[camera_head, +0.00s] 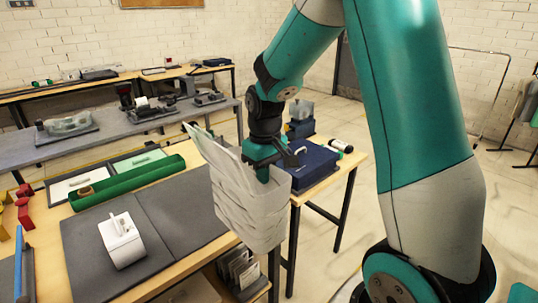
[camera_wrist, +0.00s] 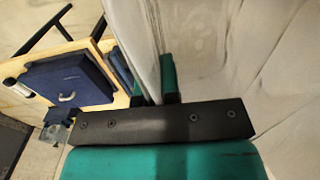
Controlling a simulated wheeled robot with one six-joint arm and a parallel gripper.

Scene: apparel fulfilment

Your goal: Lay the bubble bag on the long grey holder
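The bubble bag (camera_head: 245,205) is a large pale, quilted-looking bag hanging from my gripper (camera_head: 268,165), in front of the workbench's right end. My gripper is shut on its upper part. In the wrist view, pale sheet material (camera_wrist: 140,30) runs between the fingers (camera_wrist: 158,92), and more of it fills the right side. I cannot tell for sure which thing is the long grey holder. A low dark grey tray (camera_head: 92,129) on the back grey bench bears a clear, lumpy pack.
A white label printer (camera_head: 121,240) stands on a dark mat (camera_head: 185,220) on the near bench. A blue box (camera_head: 312,163) sits on a side table beyond the bag, and also shows in the wrist view (camera_wrist: 68,80). Open floor lies to the right.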

